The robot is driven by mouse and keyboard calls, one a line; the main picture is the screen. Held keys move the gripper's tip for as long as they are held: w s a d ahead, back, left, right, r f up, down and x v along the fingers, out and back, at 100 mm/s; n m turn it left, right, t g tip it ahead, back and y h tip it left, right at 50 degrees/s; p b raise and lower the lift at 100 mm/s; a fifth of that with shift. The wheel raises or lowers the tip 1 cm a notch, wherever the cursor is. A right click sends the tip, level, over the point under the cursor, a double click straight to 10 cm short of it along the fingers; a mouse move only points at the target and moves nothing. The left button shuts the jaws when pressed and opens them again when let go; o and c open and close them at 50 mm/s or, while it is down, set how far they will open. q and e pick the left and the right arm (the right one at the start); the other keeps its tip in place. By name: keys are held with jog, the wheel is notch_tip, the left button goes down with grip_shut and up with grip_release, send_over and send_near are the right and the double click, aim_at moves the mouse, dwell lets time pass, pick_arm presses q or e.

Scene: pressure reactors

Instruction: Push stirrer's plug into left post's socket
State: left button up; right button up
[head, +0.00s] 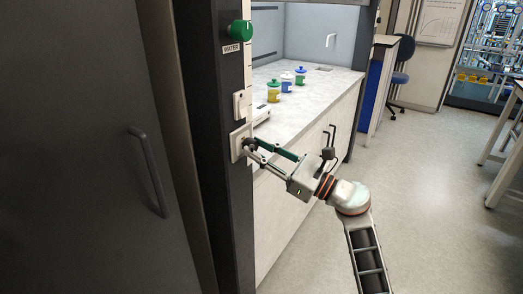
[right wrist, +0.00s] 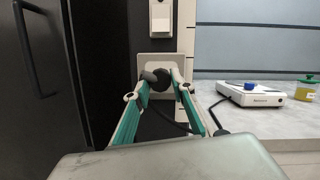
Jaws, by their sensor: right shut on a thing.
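The left post (head: 229,205) is dark and carries a pale socket plate (head: 235,146), which also shows in the right wrist view (right wrist: 150,61). My right gripper (head: 249,146) is shut on the black plug (right wrist: 160,79), right in front of this lower plate. The plug covers the plate's middle, so I cannot tell whether it is seated or just in front. A black cable (right wrist: 168,120) hangs from the plug and loops toward the white stirrer (right wrist: 258,96) on the bench. The stirrer shows partly behind the post in the head view (head: 262,116). My left gripper is out of view.
A smaller switch plate (head: 239,104) and a green water knob (head: 240,30) sit higher on the post. Several lidded jars (head: 287,80) stand on the bench top (head: 325,82). A dark cabinet door (head: 80,150) with a handle is at left.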

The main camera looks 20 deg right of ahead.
jog(key=shift+w+a, duration=0.3)
jog(key=shift+w, duration=0.05)
dwell(2.5)
jog(key=o, duration=1.1)
jog(key=v, duration=1.2)
